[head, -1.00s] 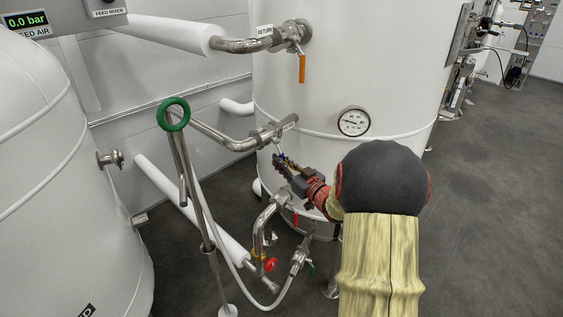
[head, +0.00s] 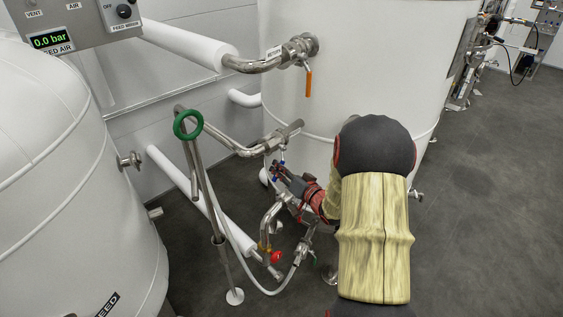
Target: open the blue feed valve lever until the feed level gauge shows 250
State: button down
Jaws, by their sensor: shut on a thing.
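The blue feed valve lever (head: 283,162) hangs below the steel feed pipe (head: 287,133) at the large white tank's side. Only small blue bits of it show. My gripper (head: 279,172) reaches it from the lower right and is shut on it. The fingers and the lever are small here, so the exact grip and lever angle are hard to tell. No feed level gauge can be read; my arm covers the part of the tank where a round dial showed before.
An orange lever (head: 308,84) hangs from the return pipe above. A green ring handle (head: 188,124) stands left of my gripper. A red knob (head: 275,257) and a white hose (head: 262,291) lie below. The floor at right is clear.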

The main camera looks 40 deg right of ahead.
jog(key=shift+a+r+m+p, duration=0.2)
jog(key=shift+m+p, duration=0.2)
jog(key=shift+p, duration=0.1)
jog(key=c, duration=1.9)
grip_release()
jog(key=s, duration=0.4)
jog(key=s+r, duration=0.1)
jog(key=s, duration=0.3)
jog(key=s+a, duration=0.1)
jog(key=s, duration=0.3)
jog(key=shift+r, duration=0.25)
